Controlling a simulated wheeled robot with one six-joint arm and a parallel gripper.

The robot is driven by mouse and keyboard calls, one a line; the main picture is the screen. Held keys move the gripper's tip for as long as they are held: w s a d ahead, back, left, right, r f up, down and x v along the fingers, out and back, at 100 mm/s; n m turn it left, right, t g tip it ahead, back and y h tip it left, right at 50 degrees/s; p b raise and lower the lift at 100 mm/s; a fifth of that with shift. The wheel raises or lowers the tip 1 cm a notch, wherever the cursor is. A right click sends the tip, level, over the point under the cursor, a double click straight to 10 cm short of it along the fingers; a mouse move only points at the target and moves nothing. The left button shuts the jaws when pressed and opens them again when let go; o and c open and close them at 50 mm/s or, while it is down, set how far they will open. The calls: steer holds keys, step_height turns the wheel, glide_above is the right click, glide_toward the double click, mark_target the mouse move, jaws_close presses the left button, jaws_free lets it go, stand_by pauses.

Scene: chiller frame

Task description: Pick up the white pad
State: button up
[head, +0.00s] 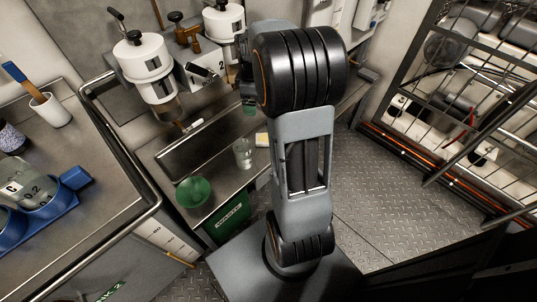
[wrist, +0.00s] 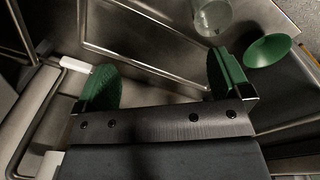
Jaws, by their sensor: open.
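A small pale pad (head: 262,139), white with a yellowish edge, lies on the steel counter beside the clear glass, partly behind my arm in the head view. I cannot make it out in the wrist view. My gripper (wrist: 165,85) has its green-padded fingers wide apart, with nothing between them but steel counter beyond. In the head view my gripper (head: 249,106) shows only in part beside my arm, above the counter and up from the pad.
A clear glass (head: 243,153) stands near the pad, also in the wrist view (wrist: 212,17). A green bowl (head: 194,191) sits by the counter's front edge. White-topped dispensers (head: 143,58) stand at the back. A white-tipped lever (head: 194,125) juts over the counter.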

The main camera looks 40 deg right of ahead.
steer(key=w+d+f+n+b, duration=0.1)
steer(key=d+f+b, duration=0.3)
steer(key=f, duration=0.6)
steer(key=b, duration=0.3)
glide_above(263, 138)
steer(key=shift+n+g, duration=0.3)
steer(key=shift+g, duration=0.1)
step_height(263, 138, down, 8)
steer(key=shift+r, duration=0.15)
steer(key=shift+f+b, duration=1.9)
steer(key=shift+f, duration=1.15)
steer(key=shift+c, duration=0.4)
steer(key=shift+r, duration=0.15)
steer(key=c, duration=1)
